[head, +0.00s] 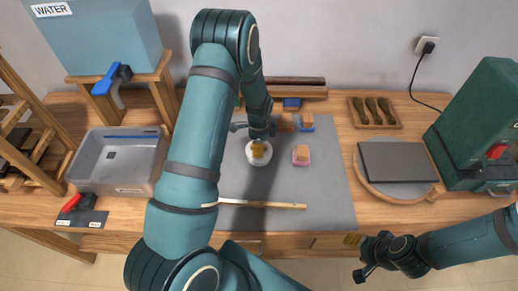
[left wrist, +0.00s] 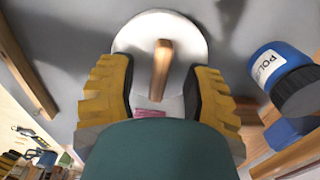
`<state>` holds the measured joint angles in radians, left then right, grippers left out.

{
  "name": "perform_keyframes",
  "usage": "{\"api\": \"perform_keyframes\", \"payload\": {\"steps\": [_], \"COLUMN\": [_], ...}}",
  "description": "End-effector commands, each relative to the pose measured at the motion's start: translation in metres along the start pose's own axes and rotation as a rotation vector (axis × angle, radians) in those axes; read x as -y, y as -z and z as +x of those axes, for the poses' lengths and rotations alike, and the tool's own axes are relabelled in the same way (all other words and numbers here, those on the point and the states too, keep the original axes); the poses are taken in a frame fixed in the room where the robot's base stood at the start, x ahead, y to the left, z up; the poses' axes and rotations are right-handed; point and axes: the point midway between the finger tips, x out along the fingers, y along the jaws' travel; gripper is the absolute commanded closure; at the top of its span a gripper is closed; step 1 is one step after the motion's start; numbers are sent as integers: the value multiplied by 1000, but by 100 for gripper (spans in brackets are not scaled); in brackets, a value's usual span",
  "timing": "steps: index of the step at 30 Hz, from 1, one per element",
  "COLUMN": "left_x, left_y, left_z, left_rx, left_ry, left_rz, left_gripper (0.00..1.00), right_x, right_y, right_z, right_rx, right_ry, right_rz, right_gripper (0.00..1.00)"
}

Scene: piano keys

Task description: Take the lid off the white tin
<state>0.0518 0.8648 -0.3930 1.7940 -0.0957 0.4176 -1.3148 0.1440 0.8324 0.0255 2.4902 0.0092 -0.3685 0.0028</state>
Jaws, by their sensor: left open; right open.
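The white tin's round lid (left wrist: 135,38) shows from above in the left wrist view, with a wooden handle (left wrist: 162,68) standing on it. In the head view the white lid (head: 250,158) lies on the grey mat, partly covered by my left gripper (head: 259,150). My left gripper (left wrist: 161,85) is open, with one yellow-padded finger on each side of the handle and a gap visible on both sides. The tin's body is hidden under the lid. My right gripper (head: 357,257) is open and empty, off the table's front edge.
A blue jar labelled POL… (left wrist: 270,65) stands to the right in the left wrist view. A wooden stick (head: 262,204) lies in front on the mat (head: 325,185). A pink block (head: 301,155) sits right of the tin. A grey basin (head: 118,160) is at left.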

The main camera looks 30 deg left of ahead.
Motion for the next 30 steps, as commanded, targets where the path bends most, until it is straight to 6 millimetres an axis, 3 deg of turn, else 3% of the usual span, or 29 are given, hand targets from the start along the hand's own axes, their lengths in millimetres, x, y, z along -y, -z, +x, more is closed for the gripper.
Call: {"api": "perform_keyframes", "payload": {"steps": [9, 13, 14, 30], "left_x": [0, 0, 0, 1], "left_y": [0, 0, 0, 0], "left_z": [5, 5, 5, -1], "left_rx": [-1, -1, -1, -1], "left_ry": [1, 1, 1, 2], "left_rz": [0, 0, 0, 0], "left_gripper": [48, 94, 100, 100], "right_x": [0, 0, 0, 0], "right_y": [0, 0, 0, 0], "right_z": [0, 0, 0, 0], "right_rx": [0, 0, 0, 0], "right_ry": [0, 0, 0, 0], "right_rz": [0, 0, 0, 0], "right_gripper": [53, 53, 53, 53]}}
